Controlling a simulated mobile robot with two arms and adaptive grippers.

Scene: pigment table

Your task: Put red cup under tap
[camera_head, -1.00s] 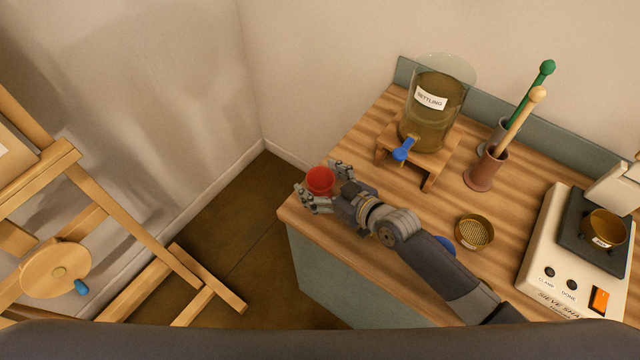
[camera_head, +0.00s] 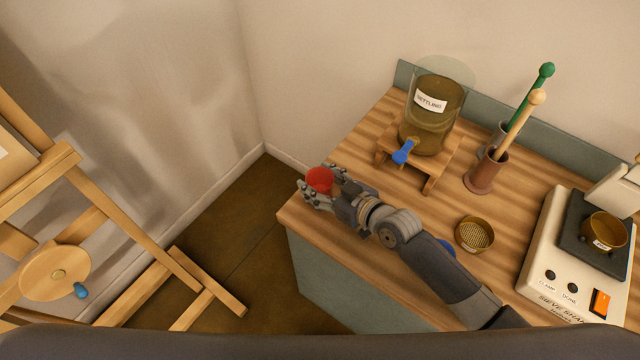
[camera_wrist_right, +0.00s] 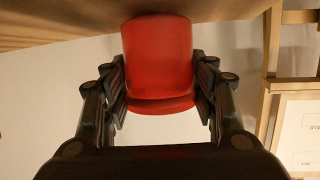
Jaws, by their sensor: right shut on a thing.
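The red cup (camera_head: 319,179) is held in my right gripper (camera_head: 324,188), at the left edge of the wooden table top (camera_head: 375,280). In the right wrist view the red cup (camera_wrist_right: 158,62) sits between the two fingers of the right gripper (camera_wrist_right: 160,88), which is shut on it. The blue tap (camera_head: 403,152) sticks out from the front of the glass jar labelled SETTLING (camera_head: 432,115), which stands on a small wooden stand (camera_head: 443,160). The cup is to the left of the tap and apart from it. My left gripper is not in view.
A round brass sieve (camera_head: 474,234) lies on the table right of my arm. A sieve shaker (camera_head: 562,255) is at right. A wooden easel (camera_head: 120,215) stands on the floor at left.

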